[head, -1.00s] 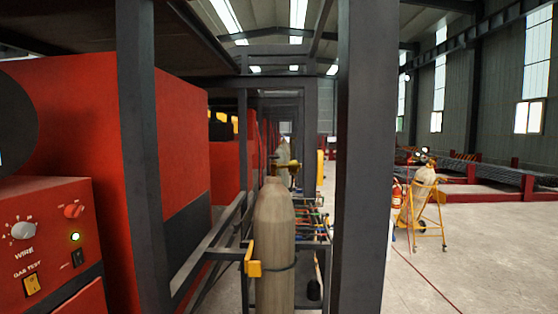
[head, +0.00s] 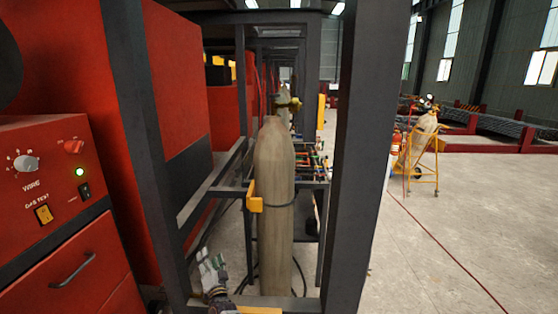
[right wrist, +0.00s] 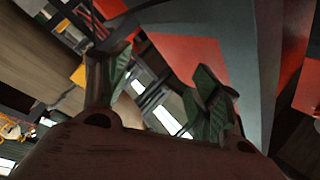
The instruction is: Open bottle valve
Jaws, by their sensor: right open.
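A tall tan gas bottle (head: 275,200) stands upright inside the dark frame in the head view, with a dark strap and a yellow bracket (head: 254,198) at its side. A brass valve (head: 288,103) shows just above and behind its rounded top; I cannot tell whether it belongs to this bottle or to one farther back. My right gripper (head: 213,265) is low, left of the bottle, apart from it and far below the valve. In the right wrist view its fingers (right wrist: 163,92) are spread and empty, with the tan bottle (right wrist: 45,65) at the left. My left gripper is out of view.
A dark post (head: 352,170) stands right of the bottle, another (head: 145,150) left. A red welding machine (head: 65,190) with knobs fills the left. A trolley with a bottle (head: 420,155) stands right on open floor. A dark crossbar (head: 275,184) passes behind the bottle.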

